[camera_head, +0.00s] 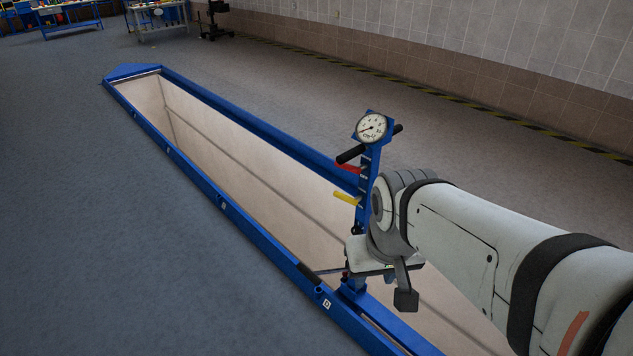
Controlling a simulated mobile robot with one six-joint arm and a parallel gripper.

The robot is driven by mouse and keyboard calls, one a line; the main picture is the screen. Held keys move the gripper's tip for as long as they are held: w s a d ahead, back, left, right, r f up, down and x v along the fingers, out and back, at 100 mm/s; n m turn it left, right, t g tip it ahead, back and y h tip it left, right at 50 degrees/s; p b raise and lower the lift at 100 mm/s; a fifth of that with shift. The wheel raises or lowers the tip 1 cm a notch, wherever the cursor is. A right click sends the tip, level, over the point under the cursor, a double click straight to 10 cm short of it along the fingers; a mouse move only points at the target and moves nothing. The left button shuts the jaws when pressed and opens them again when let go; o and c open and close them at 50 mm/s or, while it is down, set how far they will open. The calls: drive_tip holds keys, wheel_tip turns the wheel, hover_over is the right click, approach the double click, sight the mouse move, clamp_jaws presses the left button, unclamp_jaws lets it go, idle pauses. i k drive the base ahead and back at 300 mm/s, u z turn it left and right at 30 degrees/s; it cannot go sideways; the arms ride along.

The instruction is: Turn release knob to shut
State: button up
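The sliding jack (363,190) stands across the pit as a blue post with a round dial gauge (371,126) on top. It has black handles, a red lever (350,167) and a yellow lever (346,197). A small red part (345,275) low on the jack may be the release knob; it is too small to tell its setting. My arm comes in from the right, and its wrist covers part of the jack.
A long pit with a blue frame (182,168) runs from upper left to lower right under the jack. A black-gripped rod (309,272) sticks out left of the jack. Grey floor is clear on the left. Workbenches (158,16) stand far off, and a tiled wall is at right.

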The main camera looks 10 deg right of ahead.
sight(355, 229)
drive_tip(key=u, duration=0.35)
drive_tip(key=i, duration=1)
drive_tip(key=u, duration=0.05)
